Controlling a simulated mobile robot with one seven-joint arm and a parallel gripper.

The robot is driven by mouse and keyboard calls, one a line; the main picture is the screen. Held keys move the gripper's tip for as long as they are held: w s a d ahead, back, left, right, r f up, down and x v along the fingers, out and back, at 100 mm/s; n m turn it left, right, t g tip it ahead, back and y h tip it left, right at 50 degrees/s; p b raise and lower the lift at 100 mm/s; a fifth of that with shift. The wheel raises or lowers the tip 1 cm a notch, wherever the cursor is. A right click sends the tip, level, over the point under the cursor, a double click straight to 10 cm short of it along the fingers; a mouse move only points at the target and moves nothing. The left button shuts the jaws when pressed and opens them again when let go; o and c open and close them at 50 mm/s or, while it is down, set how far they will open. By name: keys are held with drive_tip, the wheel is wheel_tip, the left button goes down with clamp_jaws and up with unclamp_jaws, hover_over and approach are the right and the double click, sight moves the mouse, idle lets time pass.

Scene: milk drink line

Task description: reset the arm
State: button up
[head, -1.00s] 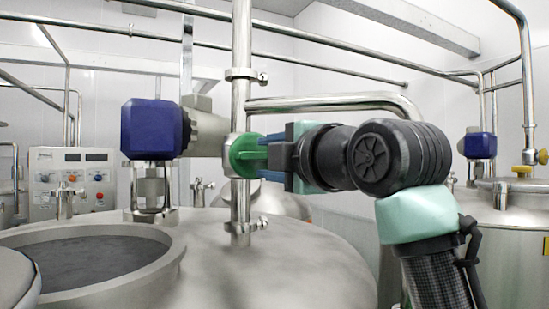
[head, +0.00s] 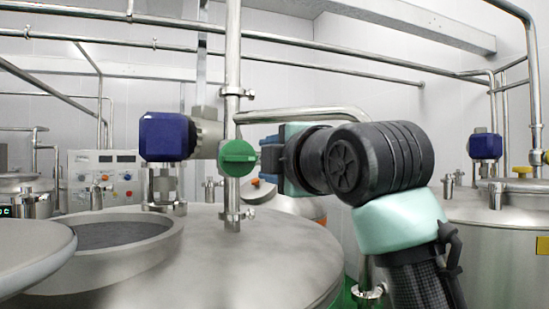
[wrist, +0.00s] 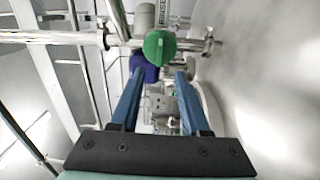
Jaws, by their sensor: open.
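My arm reaches in from the right in the head view. My gripper (head: 264,160) is just right of a round green valve handle (head: 237,158), which sits on a vertical steel pipe (head: 233,65). In the wrist view my gripper (wrist: 160,74) has its two blue fingers apart with nothing held between them. The green handle (wrist: 159,47) shows there beyond the fingertips, a little above the gap in the picture. The fingers appear clear of the handle. In the head view the fingertips are hard to make out.
A blue motor (head: 167,136) sits left of the handle. Below is a large steel tank (head: 265,262) with an open hatch (head: 165,243). A bent pipe (head: 300,115) runs just above my gripper. A control panel (head: 103,180) stands at the left; another tank (head: 490,245) stands right.

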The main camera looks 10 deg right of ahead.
drive_tip(key=shift+w, duration=0.1)
drive_tip(key=s+a+f+m+t+y+b, duration=0.1)
drive_tip(key=s+a+m+t+b, duration=0.1)
drive_tip(key=s+a+m+t, duration=0.45)
drive_tip(key=s+f+m+t+h, duration=0.1)
drive_tip(key=s+m+h, duration=0.1)
drive_tip(key=s+m, duration=0.5)
drive_tip(key=s+a+f+m+t+h, duration=0.1)
drive_tip(key=s+m+t+h, duration=0.1)
drive_tip(key=s+m, duration=0.4)
drive_tip(key=shift+s+m+h+b, duration=0.35)
drive_tip(key=shift+s+h, duration=0.05)
drive_tip(key=shift+s, duration=0.8)
drive_tip(key=shift+a, duration=0.1)
